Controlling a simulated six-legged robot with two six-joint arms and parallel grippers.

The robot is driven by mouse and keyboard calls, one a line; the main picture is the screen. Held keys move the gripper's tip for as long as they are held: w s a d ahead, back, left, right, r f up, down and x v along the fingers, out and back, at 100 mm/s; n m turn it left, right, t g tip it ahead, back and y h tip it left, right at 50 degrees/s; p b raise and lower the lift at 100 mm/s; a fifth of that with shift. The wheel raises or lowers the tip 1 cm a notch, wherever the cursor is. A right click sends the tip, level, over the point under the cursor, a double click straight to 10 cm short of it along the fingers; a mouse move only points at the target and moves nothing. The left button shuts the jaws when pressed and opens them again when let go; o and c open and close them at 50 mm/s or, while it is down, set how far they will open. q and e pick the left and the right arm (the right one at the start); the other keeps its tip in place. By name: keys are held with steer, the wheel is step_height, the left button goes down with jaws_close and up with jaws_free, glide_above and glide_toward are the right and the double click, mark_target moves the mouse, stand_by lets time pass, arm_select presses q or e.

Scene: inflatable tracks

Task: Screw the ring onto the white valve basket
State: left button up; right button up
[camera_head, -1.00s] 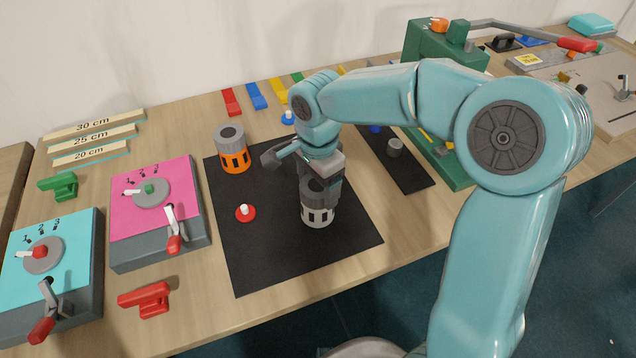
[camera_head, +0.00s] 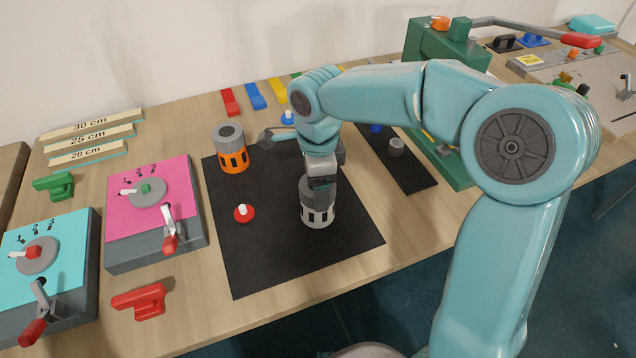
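The white valve basket (camera_head: 318,216) stands upright on the black mat (camera_head: 270,262), right of the middle. A grey ring-like part (camera_head: 309,189) shows at its top, mostly hidden by my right gripper. My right gripper (camera_head: 321,187) points straight down over the basket top, at the ring. I see its fingers edge-on, so I cannot tell whether they grip the ring or how far the ring is seated. My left gripper is not in view.
An orange valve basket (camera_head: 234,160) with a grey top stands at the mat's back left. A red disc with a white pin (camera_head: 244,213) lies left of the white basket. Pink (camera_head: 184,190) and cyan (camera_head: 72,232) lever boxes stand at the left. The mat's front is clear.

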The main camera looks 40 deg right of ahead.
steer(key=shift+f, duration=0.1)
steer(key=shift+m+b, duration=0.3)
steer(key=shift+m, duration=1.2)
